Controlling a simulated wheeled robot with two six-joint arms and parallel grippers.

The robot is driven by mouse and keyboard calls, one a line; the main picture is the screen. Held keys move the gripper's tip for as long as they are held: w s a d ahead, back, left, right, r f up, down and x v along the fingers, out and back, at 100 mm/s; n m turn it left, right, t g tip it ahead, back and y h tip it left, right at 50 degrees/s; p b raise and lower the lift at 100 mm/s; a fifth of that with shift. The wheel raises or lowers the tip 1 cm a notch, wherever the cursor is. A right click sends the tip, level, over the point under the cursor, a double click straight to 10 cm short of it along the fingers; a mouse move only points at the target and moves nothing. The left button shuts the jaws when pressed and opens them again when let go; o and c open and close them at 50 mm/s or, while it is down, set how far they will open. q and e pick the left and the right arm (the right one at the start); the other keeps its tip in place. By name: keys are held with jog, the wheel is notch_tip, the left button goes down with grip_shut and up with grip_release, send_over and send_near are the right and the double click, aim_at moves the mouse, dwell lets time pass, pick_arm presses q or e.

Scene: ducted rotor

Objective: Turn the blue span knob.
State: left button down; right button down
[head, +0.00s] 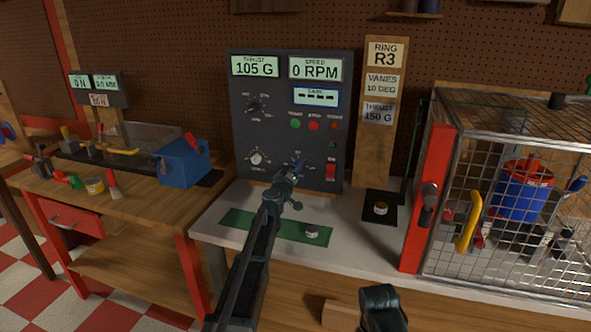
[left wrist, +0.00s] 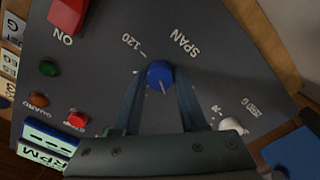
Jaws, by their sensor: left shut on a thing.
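The blue span knob (left wrist: 160,74) sits on the dark control panel (left wrist: 100,55), beside the printed word SPAN. Its pointer line shows on its face in the left wrist view. My left gripper (left wrist: 160,85) has its two fingers on either side of the knob and is shut on it. In the head view my left gripper (head: 297,168) reaches to the lower part of the panel and mostly hides the knob. The panel displays read 105 G and 0 RPM. My right gripper (head: 382,300) shows at the bottom of the head view; its jaws cannot be made out.
A white knob (head: 257,157) is left of the span knob, and a red switch (head: 330,171) is to its right. A green mat (head: 240,219) lies on the bench below. A wire cage (head: 500,220) with a red post stands at the right.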

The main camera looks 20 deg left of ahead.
pick_arm(q)
jog(key=shift+n, duration=4.5)
jog(key=shift+c, duration=2.2)
grip_release()
jog(key=shift+s, duration=0.1)
jog(key=s, duration=1.3)
jog(key=shift+s+a, duration=0.3)
jog(key=shift+s, duration=0.05)
